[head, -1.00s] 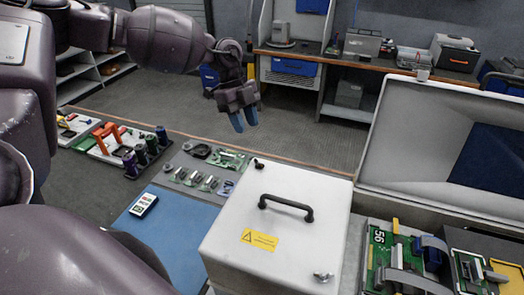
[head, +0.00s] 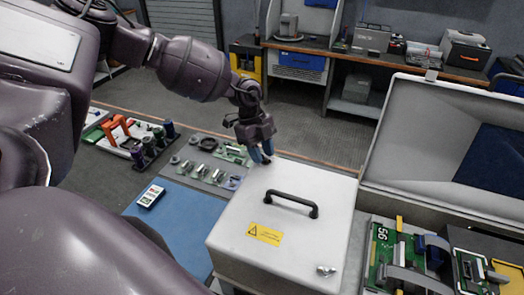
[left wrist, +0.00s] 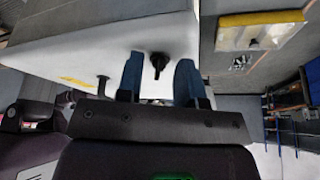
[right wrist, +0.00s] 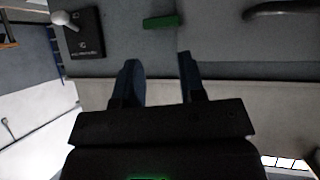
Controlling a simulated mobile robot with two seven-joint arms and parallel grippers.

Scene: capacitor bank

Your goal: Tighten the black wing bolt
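The black wing bolt (left wrist: 157,64) stands at the edge of the white box lid (head: 335,195). In the left wrist view it shows between the two blue fingers of my left gripper (left wrist: 158,80), with a gap on each side. My left gripper (head: 262,156) is open at the lid's far left corner in the head view, where it mostly hides the bolt. Contact with the bolt cannot be made out. My right gripper (right wrist: 160,76) is open and empty in the right wrist view. It is not made out in the head view.
The lid carries a black handle (head: 292,203), a yellow warning label (head: 264,234) and a silver wing bolt (head: 326,271) at its near right corner. An open grey case lid (head: 415,140) and green circuit boards (head: 385,255) are on the right. A blue mat (head: 180,215) lies left.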

